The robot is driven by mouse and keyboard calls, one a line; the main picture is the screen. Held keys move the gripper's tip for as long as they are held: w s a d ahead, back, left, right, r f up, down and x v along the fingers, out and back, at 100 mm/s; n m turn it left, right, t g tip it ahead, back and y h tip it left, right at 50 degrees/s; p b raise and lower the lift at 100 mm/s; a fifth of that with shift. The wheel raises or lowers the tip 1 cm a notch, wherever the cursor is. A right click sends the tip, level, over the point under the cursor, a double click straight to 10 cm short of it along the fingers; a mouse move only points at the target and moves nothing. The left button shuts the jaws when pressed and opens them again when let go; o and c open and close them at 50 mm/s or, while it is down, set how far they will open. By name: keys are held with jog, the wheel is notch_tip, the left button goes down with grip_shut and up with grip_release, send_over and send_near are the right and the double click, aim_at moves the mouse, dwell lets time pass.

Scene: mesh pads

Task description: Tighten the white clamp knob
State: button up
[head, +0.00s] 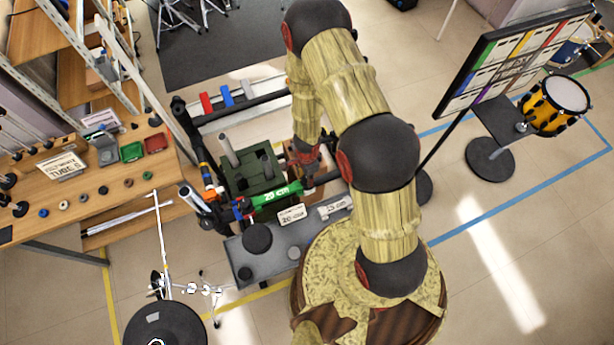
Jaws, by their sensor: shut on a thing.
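My arm reaches up and over, then down to the grey workbench. My gripper (305,163) is at the right side of a dark green block (262,178) with upright grey posts. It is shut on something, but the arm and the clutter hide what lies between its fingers. I cannot make out a white clamp knob for certain. A green tube marked 20 cm (277,196) lies in front of the block, close to my gripper's left.
White label cards (291,215) and a black round pad (257,238) sit on the grey bench (270,262). A wooden table (95,190) with small rings stands left. A thin stand (163,235) with a dark disc is at the lower left. A yellow drum (553,105) stands right. Open floor lies right.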

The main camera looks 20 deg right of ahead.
jog(key=o, duration=1.2)
jog(key=shift+c, duration=0.2)
